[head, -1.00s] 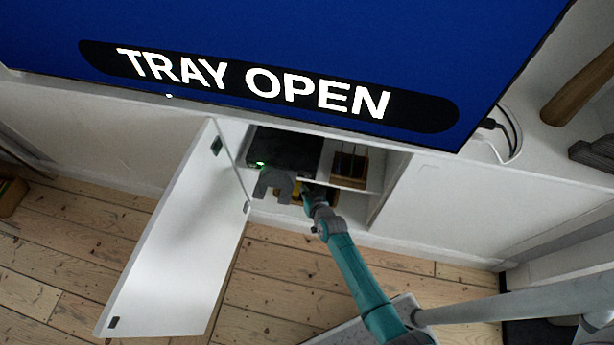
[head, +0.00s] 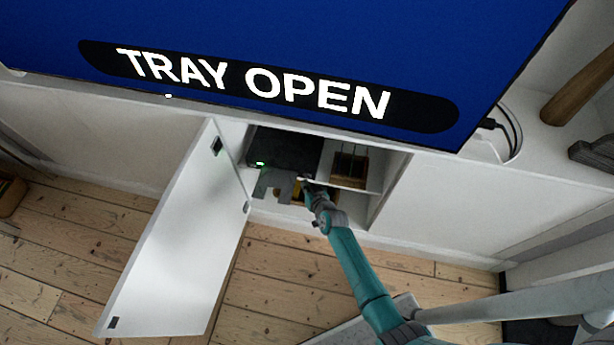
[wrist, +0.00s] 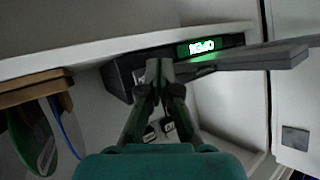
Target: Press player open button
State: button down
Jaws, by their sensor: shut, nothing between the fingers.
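The black player (head: 290,148) sits on a shelf in the open cabinet, its green display lit. In the wrist view the player (wrist: 125,78) shows its green display (wrist: 203,47), and a dark grey tray (wrist: 250,60) sticks out of its front to the right. My gripper (wrist: 159,68) is shut and empty, with its fingertips in front of the player's face, left of the display and tray. I cannot tell whether they touch it. The open button is not visible; the fingers may hide it. The screen (head: 290,50) above reads "TRAY OPEN".
The white cabinet door (head: 180,240) stands open to the left of my arm. A wooden holder (head: 349,165) with thin upright items stands right of the player; it shows at left in the wrist view (wrist: 35,90). Bare floorboards lie in front.

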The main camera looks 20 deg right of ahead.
jog(key=shift+w+d, duration=0.1)
dwell(0.7)
jog(key=shift+w+d, duration=0.15)
jog(key=shift+w, duration=0.1)
jog(key=shift+w+d, duration=0.25)
jog(key=shift+w, duration=0.1)
dwell(0.8)
jog(key=shift+s, duration=0.1)
jog(key=shift+s+a, duration=0.5)
jog(key=shift+s, duration=0.2)
dwell(0.3)
jog(key=shift+s+a, duration=0.75)
jog(key=shift+s, duration=0.2)
jog(key=shift+s+a, duration=0.75)
jog(key=shift+s, duration=0.2)
dwell(1.9)
